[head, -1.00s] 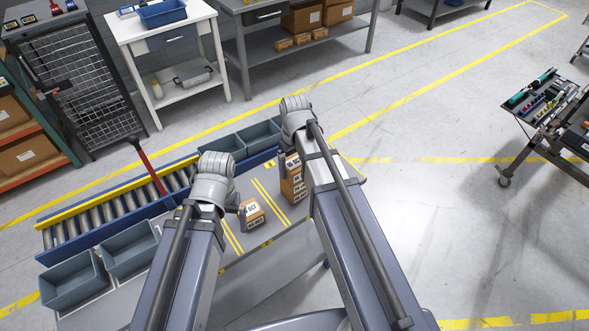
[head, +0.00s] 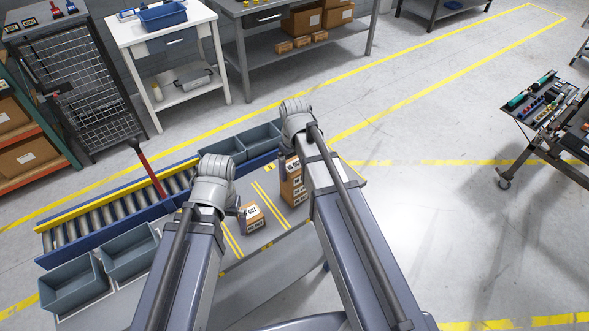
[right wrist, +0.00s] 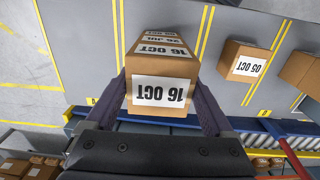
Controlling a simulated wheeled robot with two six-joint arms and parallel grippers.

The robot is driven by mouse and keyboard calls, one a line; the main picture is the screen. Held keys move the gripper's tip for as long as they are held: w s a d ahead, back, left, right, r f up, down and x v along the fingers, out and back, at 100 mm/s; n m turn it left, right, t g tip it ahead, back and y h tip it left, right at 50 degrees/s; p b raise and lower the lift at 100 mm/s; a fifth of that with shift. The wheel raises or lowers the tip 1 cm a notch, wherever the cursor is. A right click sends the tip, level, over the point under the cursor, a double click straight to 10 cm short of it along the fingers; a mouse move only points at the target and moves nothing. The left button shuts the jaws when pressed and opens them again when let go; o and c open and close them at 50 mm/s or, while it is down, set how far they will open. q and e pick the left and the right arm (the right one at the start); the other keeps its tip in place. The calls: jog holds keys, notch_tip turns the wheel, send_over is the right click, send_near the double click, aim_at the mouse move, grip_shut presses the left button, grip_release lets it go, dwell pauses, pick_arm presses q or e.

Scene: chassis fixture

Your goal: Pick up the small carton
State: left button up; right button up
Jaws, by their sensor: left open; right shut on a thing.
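A stack of small brown cartons (head: 293,188) stands on the grey bench top (head: 268,238) under my right gripper. In the right wrist view, my right gripper (right wrist: 170,100) is shut on the top carton (right wrist: 160,118), which bears a 16 OCT label. A label reading 26 JUL shows below it in the stack. I cannot tell whether the held carton touches the one beneath. A separate carton labelled 05 OCT (right wrist: 244,63) sits apart on the bench. My left gripper (head: 236,211), open, is close to a carton (head: 252,218) in the head view; its fingers are mostly hidden.
A roller conveyor (head: 110,214) with blue rails runs behind the bench. Grey bins (head: 74,284) stand at the left, and more grey bins (head: 222,148) stand behind the bench. Another brown carton (right wrist: 298,70) shows at the wrist view's right side. Yellow lines mark the bench top.

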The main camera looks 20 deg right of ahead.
aim_at(295, 166)
notch_tip(295, 166, up, 10)
jog(key=p, duration=0.9)
jog(key=shift+p, duration=0.4)
